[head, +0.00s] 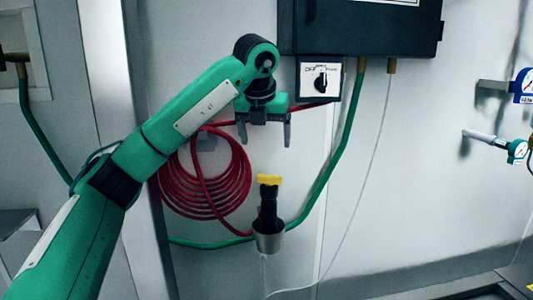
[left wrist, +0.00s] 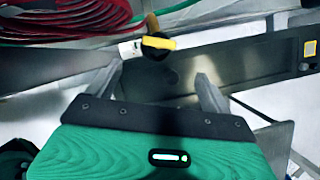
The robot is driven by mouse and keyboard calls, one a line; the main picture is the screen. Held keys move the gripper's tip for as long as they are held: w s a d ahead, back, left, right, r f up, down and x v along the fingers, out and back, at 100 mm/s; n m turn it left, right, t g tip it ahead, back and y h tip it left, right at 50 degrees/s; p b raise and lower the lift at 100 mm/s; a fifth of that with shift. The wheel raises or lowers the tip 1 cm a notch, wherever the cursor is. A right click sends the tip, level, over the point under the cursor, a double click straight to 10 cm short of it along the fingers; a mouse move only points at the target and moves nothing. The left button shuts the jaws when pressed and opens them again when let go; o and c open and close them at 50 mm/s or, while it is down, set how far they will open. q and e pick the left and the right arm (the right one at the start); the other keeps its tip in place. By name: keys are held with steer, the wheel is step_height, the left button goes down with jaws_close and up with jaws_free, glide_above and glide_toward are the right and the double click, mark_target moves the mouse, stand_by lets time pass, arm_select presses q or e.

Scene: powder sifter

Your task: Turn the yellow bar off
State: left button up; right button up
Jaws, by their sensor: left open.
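The yellow bar (head: 270,180) sits on top of a black valve body (head: 269,208) above a grey metal cup (head: 269,238). In the left wrist view the yellow bar (left wrist: 158,43) lies roughly level, just beyond the fingers and between their lines. My left gripper (head: 264,143) points down, above the yellow bar and apart from it. Its two fingers are spread and empty, and it also shows in the left wrist view (left wrist: 158,80). My right gripper is in neither view.
A coiled red hose (head: 205,182) hangs on the wall left of the bar. A green hose (head: 335,165) runs close by on the right. A dark box (head: 365,30) with a black knob panel (head: 320,80) is above. Gauges (head: 518,150) are at the far right.

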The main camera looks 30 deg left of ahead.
arm_select(q)
steer(key=shift+s+r, duration=0.25)
steer(key=shift+r, duration=0.4)
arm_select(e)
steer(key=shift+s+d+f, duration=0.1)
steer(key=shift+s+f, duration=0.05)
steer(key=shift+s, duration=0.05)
arm_select(q)
steer(key=shift+c, duration=0.2)
